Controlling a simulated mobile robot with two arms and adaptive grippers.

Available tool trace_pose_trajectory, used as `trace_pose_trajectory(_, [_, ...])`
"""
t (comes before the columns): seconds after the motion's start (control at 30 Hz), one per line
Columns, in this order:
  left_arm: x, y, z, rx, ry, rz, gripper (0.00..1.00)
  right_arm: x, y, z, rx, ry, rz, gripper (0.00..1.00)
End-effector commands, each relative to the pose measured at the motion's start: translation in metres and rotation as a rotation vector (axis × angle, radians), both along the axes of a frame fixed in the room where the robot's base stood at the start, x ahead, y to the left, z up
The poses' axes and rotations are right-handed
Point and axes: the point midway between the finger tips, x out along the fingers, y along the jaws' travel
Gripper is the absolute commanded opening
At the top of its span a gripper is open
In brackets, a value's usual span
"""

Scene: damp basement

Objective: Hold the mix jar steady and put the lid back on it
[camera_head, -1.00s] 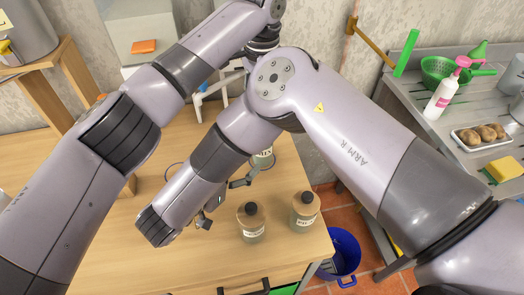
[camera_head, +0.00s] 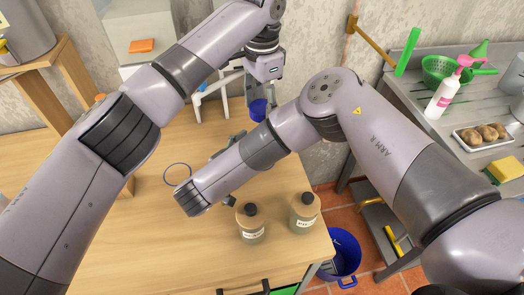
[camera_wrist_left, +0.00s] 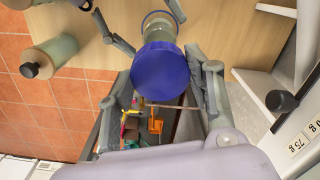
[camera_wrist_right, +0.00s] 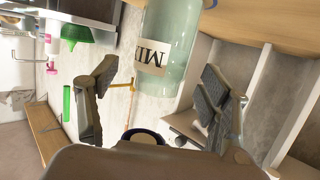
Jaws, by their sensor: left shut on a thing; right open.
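My left gripper (camera_head: 258,94) is shut on the blue lid (camera_head: 258,109) above the back right of the wooden table. The lid also shows between its fingers in the left wrist view (camera_wrist_left: 165,72). The mix jar (camera_wrist_left: 163,27) is partly behind the lid there, with the right gripper's fingers on either side. In the right wrist view the jar (camera_wrist_right: 180,40) is clear glass with a white label, upper middle, ahead of my open right gripper (camera_wrist_right: 158,76). I cannot tell whether they touch. My right arm hides the jar in the head view.
Two capped bottles, one left (camera_head: 250,224) and one right (camera_head: 304,212), stand at the table's front right. A thin blue ring (camera_head: 178,174) lies left of my right arm. A blue bucket (camera_head: 342,255) is on the floor. The table's left front is clear.

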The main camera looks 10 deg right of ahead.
Motion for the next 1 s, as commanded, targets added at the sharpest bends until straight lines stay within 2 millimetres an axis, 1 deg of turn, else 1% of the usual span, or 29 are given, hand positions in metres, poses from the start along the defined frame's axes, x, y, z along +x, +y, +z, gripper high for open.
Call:
trace_pose_trajectory(0.03, [0.000,0.000,0.000,0.000,0.000,0.000,0.33,0.006,-0.009,-0.004,0.001,0.001,-0.007,0.72])
trace_pose_trajectory(0.07, [0.000,0.000,0.000,0.000,0.000,0.000,0.33,0.008,-0.011,-0.006,0.001,0.002,-0.006,0.72])
trace_pose_trajectory(0.3, [0.000,0.000,0.000,0.000,0.000,0.000,0.33,0.019,-0.020,-0.010,0.004,0.004,0.000,0.72])
trace_pose_trajectory(0.73, [0.000,0.000,0.000,0.000,0.000,0.000,0.33,0.023,-0.023,-0.010,-0.001,-0.002,0.001,0.72])
trace_pose_trajectory(1.0, [0.000,0.000,0.000,0.000,0.000,0.000,0.33,0.023,-0.023,-0.010,-0.001,-0.001,0.001,0.54])
